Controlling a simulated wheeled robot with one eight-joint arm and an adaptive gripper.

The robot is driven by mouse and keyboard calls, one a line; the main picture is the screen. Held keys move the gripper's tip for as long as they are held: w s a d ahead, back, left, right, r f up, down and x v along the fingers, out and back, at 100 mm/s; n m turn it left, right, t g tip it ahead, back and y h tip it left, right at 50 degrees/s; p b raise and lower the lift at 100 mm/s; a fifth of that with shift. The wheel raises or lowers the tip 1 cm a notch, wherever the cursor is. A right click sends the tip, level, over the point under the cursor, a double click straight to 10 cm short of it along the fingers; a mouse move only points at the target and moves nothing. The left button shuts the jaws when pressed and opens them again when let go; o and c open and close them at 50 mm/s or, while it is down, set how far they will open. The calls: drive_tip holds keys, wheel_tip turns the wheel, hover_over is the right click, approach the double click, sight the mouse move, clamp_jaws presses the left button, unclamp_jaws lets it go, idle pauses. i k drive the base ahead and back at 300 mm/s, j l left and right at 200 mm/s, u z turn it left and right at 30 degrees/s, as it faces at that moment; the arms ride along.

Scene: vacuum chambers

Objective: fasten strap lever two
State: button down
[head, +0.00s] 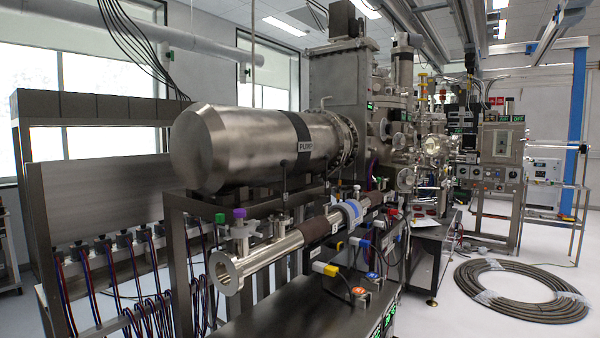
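A large steel cylinder (215,150) lies on a dark frame, with a dark strap (302,135) around it and a label reading PUMP. A thin dark upright piece with a round knob (284,164) stands in front of the cylinder, below and left of the strap. I cannot tell whether it is a strap lever. Below, a steel tube (268,252) with an open flange runs back to the right, with a blue and white band (350,212) around it. No lever marked two can be made out at this size. My gripper is not in view.
A dark bench (310,305) with cables and small connectors lies below the tube. A dark rack (105,190) with hanging hoses stands at left. Dense chamber equipment (430,145) fills the middle back.

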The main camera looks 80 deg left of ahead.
sight(326, 156)
drive_tip(key=i+j+u, duration=0.1)
drive_tip(key=u, duration=0.35)
drive_tip(key=i+u, duration=0.55)
drive_tip(key=u, duration=0.3)
drive_tip(key=i+l+u, duration=0.15)
drive_tip(key=u, duration=0.3)
drive_tip(key=i+u, duration=0.95)
drive_tip(key=k, duration=0.1)
